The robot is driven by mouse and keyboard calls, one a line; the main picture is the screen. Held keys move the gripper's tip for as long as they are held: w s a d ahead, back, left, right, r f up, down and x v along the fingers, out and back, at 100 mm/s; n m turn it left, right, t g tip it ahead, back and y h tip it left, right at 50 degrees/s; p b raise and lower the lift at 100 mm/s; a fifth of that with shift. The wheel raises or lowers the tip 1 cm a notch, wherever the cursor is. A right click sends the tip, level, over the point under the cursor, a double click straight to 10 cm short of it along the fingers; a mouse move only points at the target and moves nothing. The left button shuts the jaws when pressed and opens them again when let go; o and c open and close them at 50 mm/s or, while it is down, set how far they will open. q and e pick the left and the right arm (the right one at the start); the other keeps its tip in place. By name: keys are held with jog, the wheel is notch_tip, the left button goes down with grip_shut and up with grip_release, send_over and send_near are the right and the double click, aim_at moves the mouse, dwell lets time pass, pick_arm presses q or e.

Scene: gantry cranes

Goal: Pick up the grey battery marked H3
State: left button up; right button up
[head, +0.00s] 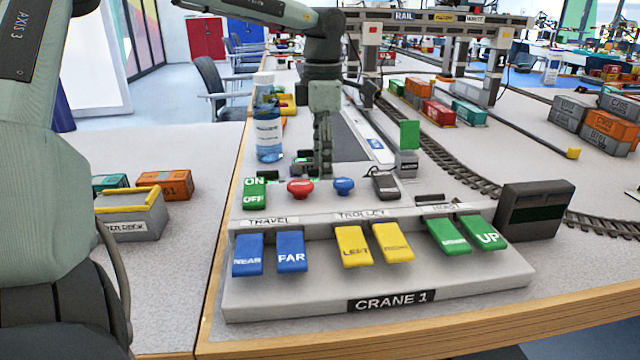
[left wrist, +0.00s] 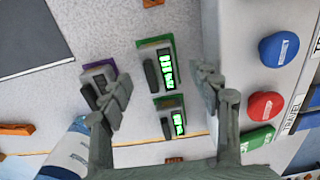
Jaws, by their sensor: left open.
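My left gripper (head: 323,168) points down over the table behind the crane console. In the left wrist view my left gripper (left wrist: 163,78) is open, with nothing between its fingers. Below and between the fingers stand two grey units with lit green displays, an upper one (left wrist: 144,60) and a lower one (left wrist: 158,105). A third grey unit with a purple edge (left wrist: 98,68) is beside the left finger, partly covered by it. Each unit has a dark block on it. I cannot read an H3 mark on anything, so I cannot tell which is the grey battery. My right gripper is not in view.
The CRANE 1 console (head: 300,293) has a red button (head: 300,188) and a blue button (head: 344,186) close to the gripper. A water bottle (head: 268,128) stands left of the gripper. A black box with a cable (head: 385,184) is to the right, before the rails.

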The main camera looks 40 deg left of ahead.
pick_arm(q)
notch_tip(320, 180, down, 3)
jog(key=shift+r, duration=0.2)
jog(key=shift+c, duration=0.6)
jog(key=shift+w+r, duration=0.1)
jog(key=c, duration=1.3)
jog(key=shift+r, duration=0.1)
